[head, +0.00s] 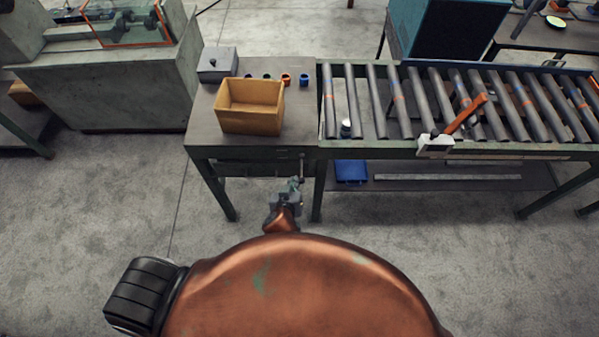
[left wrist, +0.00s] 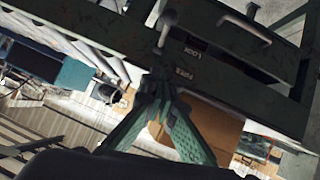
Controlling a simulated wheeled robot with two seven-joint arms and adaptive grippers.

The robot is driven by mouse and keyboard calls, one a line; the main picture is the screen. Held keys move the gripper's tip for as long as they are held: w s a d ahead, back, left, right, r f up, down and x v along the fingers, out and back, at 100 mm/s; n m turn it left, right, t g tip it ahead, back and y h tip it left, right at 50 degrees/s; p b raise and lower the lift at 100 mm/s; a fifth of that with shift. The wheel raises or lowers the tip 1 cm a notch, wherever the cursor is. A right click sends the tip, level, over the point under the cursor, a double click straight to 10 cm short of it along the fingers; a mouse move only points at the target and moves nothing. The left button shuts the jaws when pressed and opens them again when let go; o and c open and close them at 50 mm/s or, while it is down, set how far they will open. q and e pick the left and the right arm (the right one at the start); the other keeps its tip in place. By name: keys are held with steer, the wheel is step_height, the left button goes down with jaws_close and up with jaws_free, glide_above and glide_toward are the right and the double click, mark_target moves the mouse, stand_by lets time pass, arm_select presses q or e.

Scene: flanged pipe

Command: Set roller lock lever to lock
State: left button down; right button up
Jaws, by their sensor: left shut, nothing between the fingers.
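The roller lock lever (left wrist: 165,30) is a short pale rod with a round knob, on a dark green panel (left wrist: 225,75) under the table. Small white LOCK and FREE labels lie beside it; which one it points to I cannot tell. In the head view the lever (head: 302,167) is a tiny upright rod below the table's front edge. My left gripper (head: 295,183) is just in front of and below it. In the left wrist view my left gripper (left wrist: 158,80) is shut and empty, fingertips close to the rod's lower end. Contact is unclear. My right gripper is out of view.
A drawer handle (left wrist: 245,25) is near the lever.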

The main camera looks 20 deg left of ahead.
arm_select(q)
glide_toward(302, 169)
steer(key=w+a, duration=0.2)
steer(key=w, duration=0.2)
steer(key=shift+w+d+f, duration=0.1)
steer(key=shift+d+f, duration=0.1)
steer(key=shift+f, duration=0.25)
steer(key=shift+w+d+f, duration=0.15)
steer(key=shift+d+f, duration=0.1)
steer(key=shift+f, duration=0.25)
steer(key=shift+w+d+f, duration=0.1)
steer(key=shift+f, duration=0.5)
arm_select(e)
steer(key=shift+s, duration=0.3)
